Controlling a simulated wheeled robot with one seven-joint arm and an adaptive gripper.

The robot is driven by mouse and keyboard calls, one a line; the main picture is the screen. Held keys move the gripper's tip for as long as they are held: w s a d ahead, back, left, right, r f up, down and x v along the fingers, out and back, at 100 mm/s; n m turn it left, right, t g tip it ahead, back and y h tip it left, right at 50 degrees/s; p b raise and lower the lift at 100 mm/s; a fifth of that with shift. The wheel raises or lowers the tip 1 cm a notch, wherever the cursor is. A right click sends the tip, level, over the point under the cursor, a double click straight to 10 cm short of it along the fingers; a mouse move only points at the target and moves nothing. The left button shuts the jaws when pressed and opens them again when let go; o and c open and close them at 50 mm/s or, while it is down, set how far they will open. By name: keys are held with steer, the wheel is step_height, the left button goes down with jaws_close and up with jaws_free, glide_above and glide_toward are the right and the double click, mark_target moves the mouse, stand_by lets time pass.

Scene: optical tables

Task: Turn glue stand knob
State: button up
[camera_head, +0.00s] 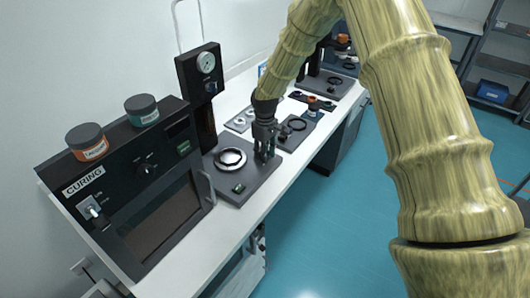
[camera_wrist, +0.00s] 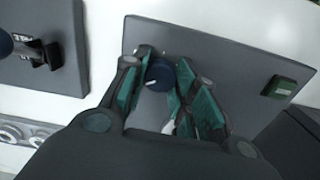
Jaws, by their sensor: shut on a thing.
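The glue stand has a grey base plate (camera_head: 262,178) with a black column (camera_head: 203,125) and a round gauge (camera_head: 206,62) on top. A small dark blue knob (camera_wrist: 159,74) with a white mark shows on the plate in the wrist view. My gripper (camera_head: 265,154) comes down over the plate's far right part. In the wrist view my gripper (camera_wrist: 161,86) has its teal-padded fingers on either side of the knob, shut on it. In the head view the knob is hidden by my fingers.
A green switch (camera_head: 238,188) and a silver-black ring (camera_head: 229,158) lie on the plate. A black curing oven (camera_head: 150,190) with two jars on top stands at the left. Other plates with rings stand farther along the white bench. Blue floor is free at the right.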

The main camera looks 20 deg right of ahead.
steer(key=n, duration=0.6)
steer(key=shift+w+r, duration=0.1)
steer(key=shift+r, duration=0.05)
steer(key=n+p, duration=0.1)
steer(key=n, duration=0.4)
steer(key=shift+d+n, duration=0.1)
steer(key=shift+n, duration=0.3)
steer(key=shift+c, duration=0.2)
steer(key=shift+o, duration=0.2)
steer(key=o, duration=0.9)
steer(key=shift+o, duration=0.6)
step_height(320, 180, up, 12)
